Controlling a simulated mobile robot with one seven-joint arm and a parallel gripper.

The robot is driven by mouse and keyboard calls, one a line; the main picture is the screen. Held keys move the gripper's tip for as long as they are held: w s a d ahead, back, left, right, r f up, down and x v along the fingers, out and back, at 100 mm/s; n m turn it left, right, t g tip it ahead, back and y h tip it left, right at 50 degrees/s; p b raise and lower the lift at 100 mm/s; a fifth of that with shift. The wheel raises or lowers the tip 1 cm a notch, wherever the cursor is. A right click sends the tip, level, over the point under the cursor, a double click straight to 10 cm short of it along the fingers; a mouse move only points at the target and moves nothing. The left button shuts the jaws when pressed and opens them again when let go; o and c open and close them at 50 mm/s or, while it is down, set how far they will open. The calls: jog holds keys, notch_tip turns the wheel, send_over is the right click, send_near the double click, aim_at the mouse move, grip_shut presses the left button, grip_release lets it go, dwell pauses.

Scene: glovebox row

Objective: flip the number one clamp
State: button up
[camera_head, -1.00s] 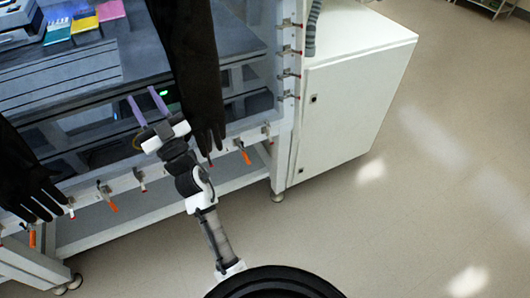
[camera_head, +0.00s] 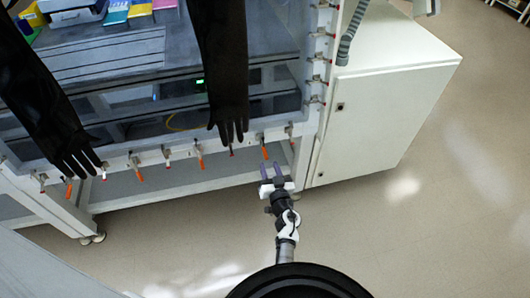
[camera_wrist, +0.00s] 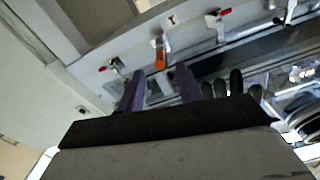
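A row of clamps runs along the lower front rail of the glovebox, some with orange handles and some with red tips. No number is readable, so I cannot tell which clamp is number one. My gripper (camera_head: 271,169) has two purple fingers, spread apart and empty, just below an orange-handled clamp (camera_head: 265,152) near the rail's right end. In the wrist view that orange-handled clamp (camera_wrist: 160,53) shows ahead, between and beyond the fingers (camera_wrist: 158,84). A red-tipped clamp (camera_wrist: 113,65) is to its left and another (camera_wrist: 219,15) to its right.
Black gloves (camera_head: 222,65) hang from the glovebox front, one just left of my gripper. A white cabinet (camera_head: 375,120) stands on the right. More clamps (camera_head: 318,58) line the right upright. Open floor (camera_head: 440,220) lies in front and to the right.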

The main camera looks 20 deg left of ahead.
aim_at(263, 149)
jog(key=b+x, duration=0.1)
jog(key=x, duration=0.7)
grip_shut()
